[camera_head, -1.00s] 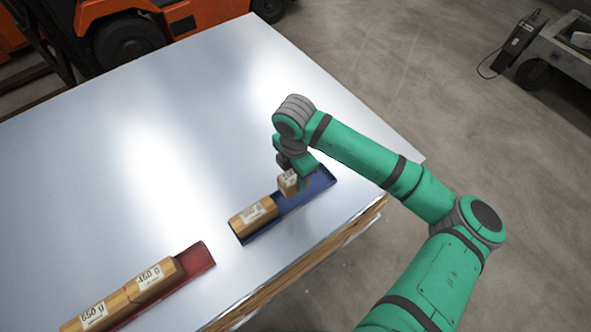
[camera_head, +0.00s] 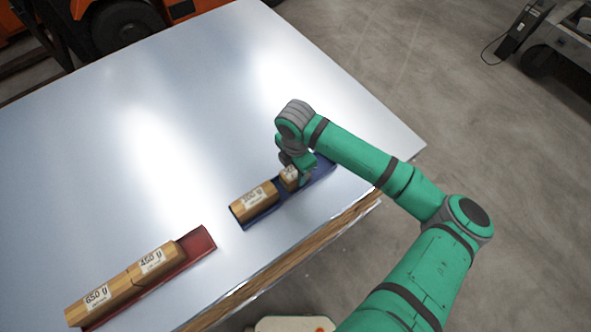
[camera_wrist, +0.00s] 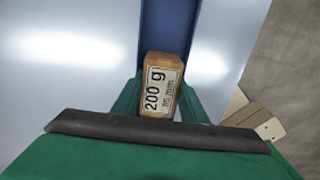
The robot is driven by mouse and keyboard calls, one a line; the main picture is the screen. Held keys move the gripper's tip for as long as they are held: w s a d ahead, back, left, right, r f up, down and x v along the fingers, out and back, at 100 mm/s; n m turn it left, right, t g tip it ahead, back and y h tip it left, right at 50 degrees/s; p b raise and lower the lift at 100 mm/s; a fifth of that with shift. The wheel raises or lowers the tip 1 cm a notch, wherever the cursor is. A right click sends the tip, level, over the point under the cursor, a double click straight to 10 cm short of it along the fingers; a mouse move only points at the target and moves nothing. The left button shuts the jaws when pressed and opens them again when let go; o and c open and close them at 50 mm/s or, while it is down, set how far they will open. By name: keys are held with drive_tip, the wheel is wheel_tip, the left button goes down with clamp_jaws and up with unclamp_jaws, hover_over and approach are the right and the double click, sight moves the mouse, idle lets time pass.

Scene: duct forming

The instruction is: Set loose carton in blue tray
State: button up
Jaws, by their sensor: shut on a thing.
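The loose carton (camera_wrist: 161,84) is a small tan block with a white label reading 200 g in the wrist view. It also shows in the head view (camera_head: 289,177), partly hidden by my gripper. My gripper (camera_head: 298,178) is shut on it, with a green finger on each side in the wrist view. The carton is at the blue tray (camera_head: 322,170), beside a longer tan carton (camera_head: 254,203) at the tray's left end. I cannot tell whether the held carton touches the tray floor. The blue tray runs away beyond the carton in the wrist view (camera_wrist: 170,25).
A red tray (camera_head: 203,243) at the lower left holds cartons marked 650 g (camera_head: 97,298) and 450 g (camera_head: 152,259). The shiny metal tabletop (camera_head: 90,160) is clear behind the trays. Its front edge runs close to the blue tray. An orange vehicle stands behind the table.

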drive_tip(key=o, duration=1.5)
wheel_tip(320, 180, up, 11)
drive_tip(key=shift+f, duration=0.1)
